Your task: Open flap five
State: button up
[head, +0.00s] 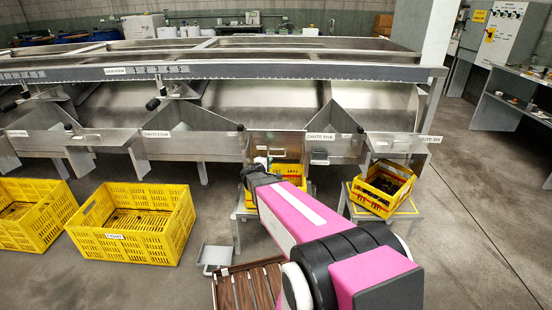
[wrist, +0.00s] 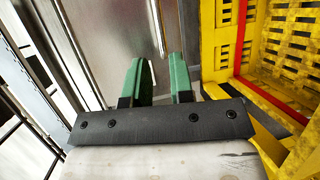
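In the wrist view my gripper (wrist: 157,80) has two green fingers standing apart, with nothing clearly held. A bare metal panel (wrist: 110,45) lies ahead of them, and a thin metal rod or edge (wrist: 157,30) runs down towards the gap.
A yellow crate (head: 290,170) stands under chute five, close right of my fingers in the wrist view (wrist: 215,55). Another crate (head: 383,187) sits on a stand to the right. Crates (head: 135,222) stand on the floor at left. Floor at right is clear.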

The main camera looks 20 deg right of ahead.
aim_at(277, 148)
jog(key=x, duration=0.9)
jog(key=shift+w+d, duration=0.15)
jog(key=shift+c, duration=0.4)
grip_shut()
